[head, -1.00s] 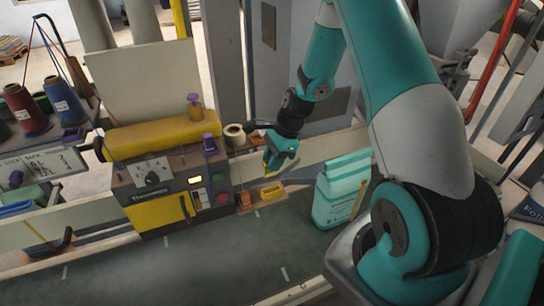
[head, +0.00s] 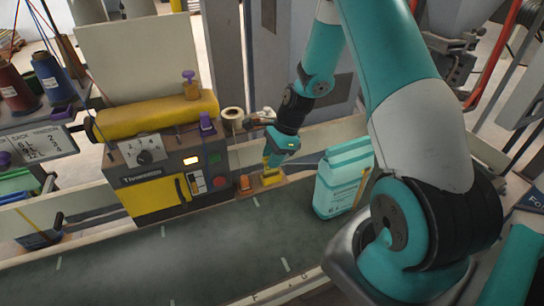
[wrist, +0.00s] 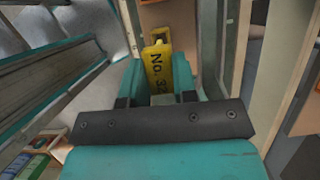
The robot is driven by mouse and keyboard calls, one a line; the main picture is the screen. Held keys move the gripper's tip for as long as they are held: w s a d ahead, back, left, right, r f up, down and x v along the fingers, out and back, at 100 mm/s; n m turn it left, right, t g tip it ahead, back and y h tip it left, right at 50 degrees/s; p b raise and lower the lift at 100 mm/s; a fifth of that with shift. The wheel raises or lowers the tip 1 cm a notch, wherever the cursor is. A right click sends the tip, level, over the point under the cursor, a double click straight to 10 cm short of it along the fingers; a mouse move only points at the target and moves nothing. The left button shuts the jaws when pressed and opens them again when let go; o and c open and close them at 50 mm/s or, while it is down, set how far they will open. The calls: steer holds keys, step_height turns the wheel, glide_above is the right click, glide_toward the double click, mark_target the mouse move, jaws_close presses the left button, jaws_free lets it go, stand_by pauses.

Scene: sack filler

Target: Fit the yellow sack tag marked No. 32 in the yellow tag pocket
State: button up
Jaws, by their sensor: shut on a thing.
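My gripper (head: 270,160) is shut on the yellow sack tag, which reads "No. 32" in black in the wrist view (wrist: 158,70). The tag sits between the teal fingers, its far end pointing away from the wrist camera. In the head view the gripper hangs fingers down, directly over the yellow tag pocket (head: 271,179). That pocket is on a small ledge to the right of the bagging machine. Tag and pocket nearly merge in the head view, so I cannot tell whether the tag's lower end is inside.
An orange pocket (head: 244,184) is just left of the yellow one. A teal and white sack (head: 341,182) stands close on the right. The yellow and grey machine (head: 165,175) stands left, with a white roll (head: 232,114) behind. The dark belt in front is clear nearby.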

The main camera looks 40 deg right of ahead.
steer(key=shift+f+b, duration=1.1)
steer(key=shift+f, duration=0.8)
steer(key=o, duration=1)
steer(key=shift+c, duration=0.2)
steer(key=b+v, duration=0.2)
steer(key=v, duration=1.5)
steer(key=shift+r, duration=0.2)
steer(key=shift+s, duration=0.1)
